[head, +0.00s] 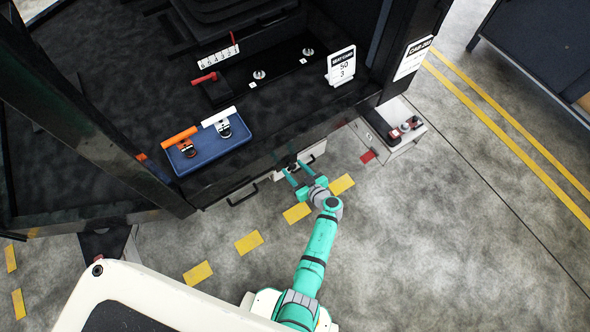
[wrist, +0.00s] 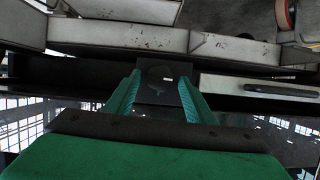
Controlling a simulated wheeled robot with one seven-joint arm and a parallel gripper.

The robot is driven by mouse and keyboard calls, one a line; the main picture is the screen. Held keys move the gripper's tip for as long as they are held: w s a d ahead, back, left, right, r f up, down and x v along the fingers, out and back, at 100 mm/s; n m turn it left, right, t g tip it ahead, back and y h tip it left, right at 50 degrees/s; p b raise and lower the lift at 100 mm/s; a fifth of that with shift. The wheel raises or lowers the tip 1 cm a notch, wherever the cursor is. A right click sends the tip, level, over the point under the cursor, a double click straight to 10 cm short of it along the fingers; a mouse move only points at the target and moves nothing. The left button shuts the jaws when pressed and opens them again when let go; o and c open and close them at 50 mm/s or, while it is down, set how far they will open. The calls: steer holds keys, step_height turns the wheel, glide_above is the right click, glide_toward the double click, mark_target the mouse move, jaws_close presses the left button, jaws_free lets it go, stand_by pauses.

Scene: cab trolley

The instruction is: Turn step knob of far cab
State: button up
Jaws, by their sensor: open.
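The black cab (head: 140,70) fills the upper left of the head view, with a sign on its right post (head: 412,57). My gripper (head: 292,174) is at the cab's lower front edge, with its two green fingers pointing at it. No other knob is clear at the step.
A light step box (head: 406,140) with red and dark parts stands to the right. Open concrete floor (head: 470,220) lies right of my arm.

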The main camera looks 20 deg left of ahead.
steer(key=c, duration=1.1)
steer(key=shift+o, duration=0.2)
steer(key=n+t, duration=0.1)
steer(key=n+t+h, duration=0.1)
steer(key=n, duration=0.1)
steer(key=shift+s+a+f+n, duration=0.15)
steer(key=shift+s+n, duration=0.15)
steer(key=shift+s+a+f+n+t+h, duration=0.1)
steer(key=shift+n+t+h, duration=0.25)
steer(key=shift+n+t, duration=0.45)
steer(key=shift+f+n+t+h, duration=0.1)
steer(key=shift+n+t+h, duration=0.35)
steer(key=shift+n, duration=0.65)
steer(key=shift+r, duration=0.1)
steer(key=o, duration=1.1)
steer(key=shift+c, duration=0.2)
